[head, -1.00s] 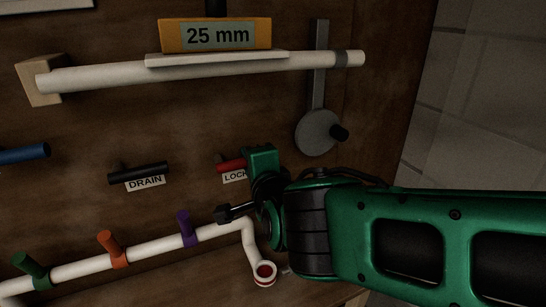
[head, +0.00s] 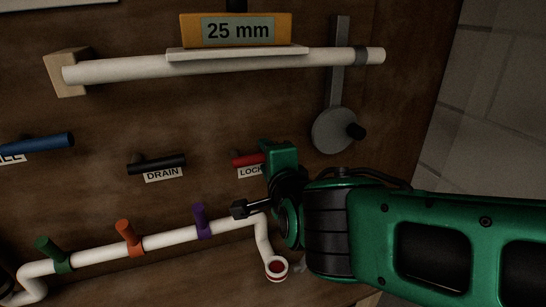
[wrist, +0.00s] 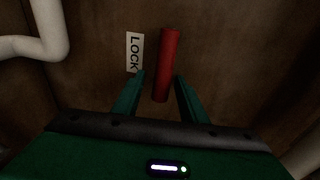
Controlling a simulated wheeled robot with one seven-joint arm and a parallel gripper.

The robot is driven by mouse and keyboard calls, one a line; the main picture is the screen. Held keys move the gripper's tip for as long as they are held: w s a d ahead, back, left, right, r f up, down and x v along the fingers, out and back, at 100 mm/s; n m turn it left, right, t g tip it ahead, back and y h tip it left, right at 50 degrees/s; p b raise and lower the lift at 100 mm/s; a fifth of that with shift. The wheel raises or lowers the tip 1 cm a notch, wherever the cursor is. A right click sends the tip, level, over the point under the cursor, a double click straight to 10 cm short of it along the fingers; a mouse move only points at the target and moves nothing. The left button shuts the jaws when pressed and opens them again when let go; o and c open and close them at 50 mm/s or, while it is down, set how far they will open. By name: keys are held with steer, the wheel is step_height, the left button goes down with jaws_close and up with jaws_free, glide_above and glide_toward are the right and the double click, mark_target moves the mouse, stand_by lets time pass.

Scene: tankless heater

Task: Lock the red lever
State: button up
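The red lever (head: 246,160) is on the wooden panel, just above its LOCK label (head: 250,171). In the head view its right part is hidden behind my green gripper (head: 277,155). In the wrist view the whole red lever (wrist: 167,66) shows, and the LOCK label (wrist: 134,52) is to its left. My gripper (wrist: 160,86) is open there, with one finger on each side of the lever's lower end. I see gaps between the fingers and the lever; I cannot tell any contact.
The DRAIN lever (head: 157,164) and a blue lever (head: 38,143) are to the left. A white pipe with green, orange and purple valves (head: 200,220) runs below. Above are a white pipe (head: 225,64), a 25 mm display (head: 236,29) and a grey disc with knob (head: 335,130).

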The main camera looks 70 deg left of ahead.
steer(key=v, duration=1)
steer(key=shift+d, duration=0.3)
steer(key=shift+w, duration=0.1)
